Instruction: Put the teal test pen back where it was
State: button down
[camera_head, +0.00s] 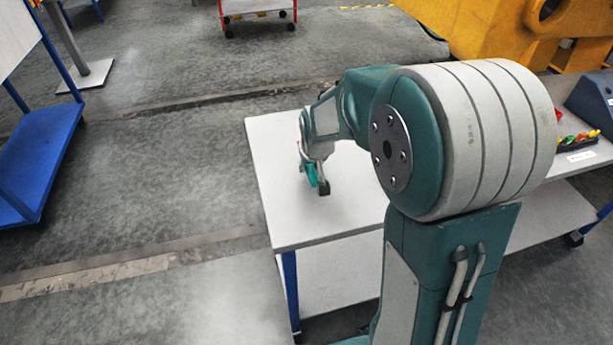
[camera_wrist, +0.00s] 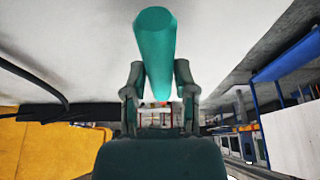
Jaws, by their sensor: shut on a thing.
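My gripper (camera_head: 318,180) is over the left part of the white worktable (camera_head: 285,215) in the head view. It is shut on the teal test pen (camera_head: 311,174), which shows as a small teal piece by the fingers. In the wrist view the pen (camera_wrist: 156,45) is a thick teal bar between the two dark fingers of my gripper (camera_wrist: 158,82). One end of the pen points toward the camera. I cannot tell whether the pen touches the table. My arm hides the middle of the table.
Several coloured items (camera_head: 578,138) stand in a dark holder with a white label at the table's right. A blue-grey box (camera_head: 593,100) is behind them. A yellow machine (camera_head: 500,30) stands at the back. The tabletop's left part looks clear. A blue cart (camera_head: 40,160) is far left.

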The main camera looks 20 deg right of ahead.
aim_at(306, 184)
jog(key=shift+a+f, duration=0.2)
jog(key=shift+f, duration=0.8)
jog(key=shift+a+f, duration=0.2)
jog(key=shift+f, duration=0.8)
jog(key=shift+f, duration=0.15)
jog(key=shift+c, duration=2.1)
grip_release()
jog(key=v, duration=1.2)
jog(key=s+r, duration=0.3)
jog(key=s, duration=0.7)
jog(key=s+r+t, duration=0.1)
jog(key=s+r, duration=0.3)
jog(key=s, duration=0.7)
